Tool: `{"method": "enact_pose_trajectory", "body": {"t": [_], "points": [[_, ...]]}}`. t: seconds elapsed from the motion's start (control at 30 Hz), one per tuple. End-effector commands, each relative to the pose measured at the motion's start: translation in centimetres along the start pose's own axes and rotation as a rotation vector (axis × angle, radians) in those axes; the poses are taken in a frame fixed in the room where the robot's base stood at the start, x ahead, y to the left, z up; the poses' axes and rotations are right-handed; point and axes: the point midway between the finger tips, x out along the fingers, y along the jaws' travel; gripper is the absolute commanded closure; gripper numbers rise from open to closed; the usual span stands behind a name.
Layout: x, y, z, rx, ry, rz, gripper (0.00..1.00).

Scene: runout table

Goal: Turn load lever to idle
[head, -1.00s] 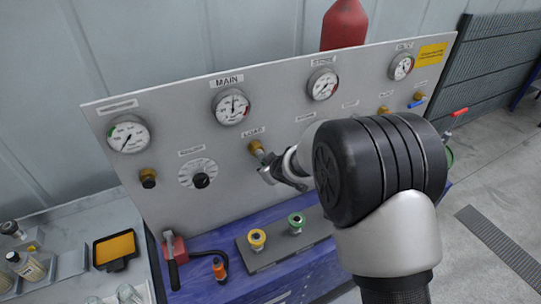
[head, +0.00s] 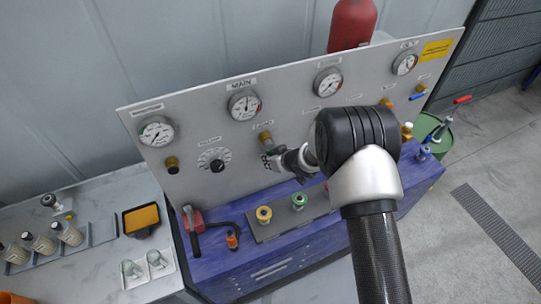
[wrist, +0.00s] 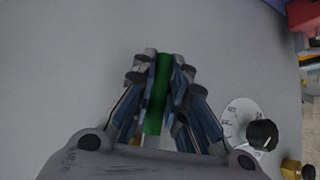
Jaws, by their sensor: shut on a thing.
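The load lever's brass valve body (head: 265,139) sits on the grey panel (head: 215,120), just under its label and below the MAIN gauge (head: 244,105). My gripper (head: 272,161) is right below that valve, close to the panel. In the wrist view my gripper (wrist: 161,75) is shut on the green lever handle (wrist: 155,105), which runs lengthwise between the fingers. The fingers cover its sides. In the head view the handle is mostly hidden by the gripper, so its angle is hard to tell there.
A black-knobbed dial (head: 214,160) is left of the valve and also shows in the wrist view (wrist: 262,134). Yellow (head: 264,215) and green (head: 299,201) fittings stand on the blue bench (head: 300,248) below. Other valves at right are partly behind my arm.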

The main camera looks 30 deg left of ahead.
Motion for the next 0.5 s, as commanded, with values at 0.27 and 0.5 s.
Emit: {"method": "enact_pose_trajectory", "body": {"t": [0.27, 0.5], "points": [[0.07, -0.15, 0.11, 0.006, 0.0, -0.005, 1.0], [0.08, -0.19, 0.13, 0.005, 0.0, -0.006, 0.82]]}}
